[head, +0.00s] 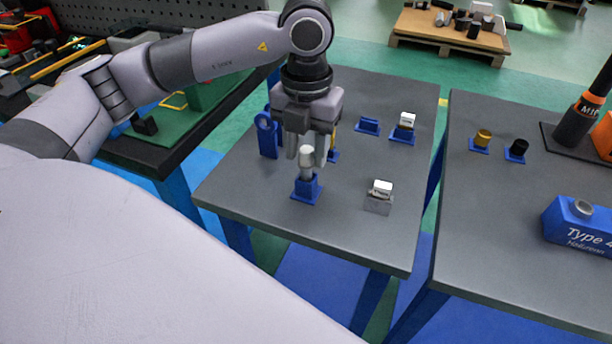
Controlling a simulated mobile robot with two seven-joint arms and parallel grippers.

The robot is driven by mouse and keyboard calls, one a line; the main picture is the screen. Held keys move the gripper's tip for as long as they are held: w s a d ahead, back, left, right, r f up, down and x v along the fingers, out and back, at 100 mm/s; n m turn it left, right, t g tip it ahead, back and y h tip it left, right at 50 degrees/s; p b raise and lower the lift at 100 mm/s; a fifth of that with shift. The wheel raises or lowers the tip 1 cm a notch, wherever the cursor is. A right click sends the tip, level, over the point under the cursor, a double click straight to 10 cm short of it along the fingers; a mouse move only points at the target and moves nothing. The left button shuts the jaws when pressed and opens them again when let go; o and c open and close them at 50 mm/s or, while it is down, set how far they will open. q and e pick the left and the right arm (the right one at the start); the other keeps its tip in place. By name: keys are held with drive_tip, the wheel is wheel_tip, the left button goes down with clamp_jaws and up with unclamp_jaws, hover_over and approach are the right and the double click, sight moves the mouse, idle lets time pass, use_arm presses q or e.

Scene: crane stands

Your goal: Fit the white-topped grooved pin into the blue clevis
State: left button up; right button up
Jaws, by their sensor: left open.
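The pin with a rounded white top (306,157) stands upright on the left table. Its lower end is in or behind a small blue holder with a flat base (306,189), which looks like the clevis; how deep the pin sits I cannot tell. My left gripper (307,158) points down over it, open, with its fingers around or just behind the pin's top. Whether they touch the pin is unclear. My right gripper is not in view.
A blue upright piece with a ring (267,135) stands left of my gripper. Something yellow in a blue base (333,146) is partly hidden behind it. A silver block (379,197), a low blue bracket (368,125) and a white-topped blue piece (405,128) stand to the right.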

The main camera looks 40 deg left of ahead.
use_arm(q)
clamp_jaws()
drive_tip(key=shift+r, duration=0.1)
drive_tip(key=shift+r+p, duration=0.9)
drive_tip(key=shift+r, duration=0.3)
drive_tip(key=shift+r+p, duration=1.65)
drive_tip(key=shift+r, duration=0.65)
